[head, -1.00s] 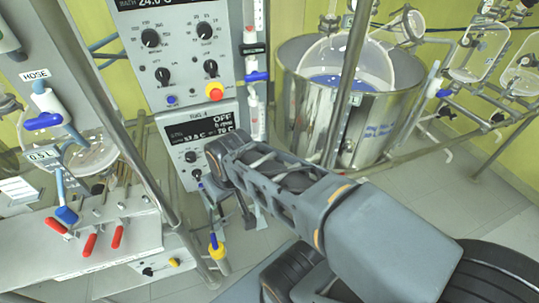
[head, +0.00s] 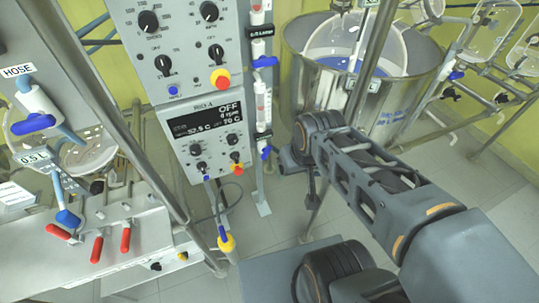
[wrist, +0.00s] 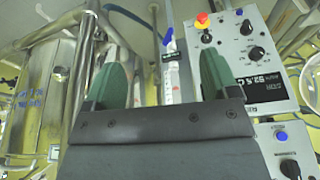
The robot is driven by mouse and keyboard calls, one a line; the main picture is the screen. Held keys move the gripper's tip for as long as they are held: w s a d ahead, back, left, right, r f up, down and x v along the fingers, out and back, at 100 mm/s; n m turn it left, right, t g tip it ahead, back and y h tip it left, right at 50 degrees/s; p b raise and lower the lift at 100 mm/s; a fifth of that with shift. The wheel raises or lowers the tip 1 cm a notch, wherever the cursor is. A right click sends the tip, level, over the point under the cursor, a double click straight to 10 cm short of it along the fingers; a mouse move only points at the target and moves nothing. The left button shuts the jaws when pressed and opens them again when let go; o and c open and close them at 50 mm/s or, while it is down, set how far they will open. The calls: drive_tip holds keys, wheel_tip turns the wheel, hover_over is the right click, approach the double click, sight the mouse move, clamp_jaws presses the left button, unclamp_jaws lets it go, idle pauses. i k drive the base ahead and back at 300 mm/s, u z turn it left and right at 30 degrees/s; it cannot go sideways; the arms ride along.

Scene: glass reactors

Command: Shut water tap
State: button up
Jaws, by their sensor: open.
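My gripper shows in the wrist view (wrist: 160,80) with its two green fingers apart and nothing between them. Beyond the gap stands a white vertical tube with a blue handle (wrist: 168,37) and a dark label; they look some way off, not touched. In the head view this tube carries an upper blue tap handle (head: 265,62) and a lower blue one (head: 265,152), with a small black label above the upper one. Another blue tap handle (head: 34,124) sits under the HOSE label at left. I cannot tell which is the water tap. The fingertips are hidden in the head view.
A control panel (head: 205,135) with knobs and a red button stands left of the tube. A steel vessel (head: 400,95) stands behind my arm. Steel posts (head: 365,60) and a bench with red-handled clamps (head: 97,246) flank the space. The floor below is partly clear.

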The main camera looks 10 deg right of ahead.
sight(265, 150)
drive_tip(key=z, duration=0.05)
drive_tip(key=k, duration=0.45)
drive_tip(key=u, duration=1.1)
drive_tip(key=i, duration=0.65)
drive_tip(key=z, duration=1)
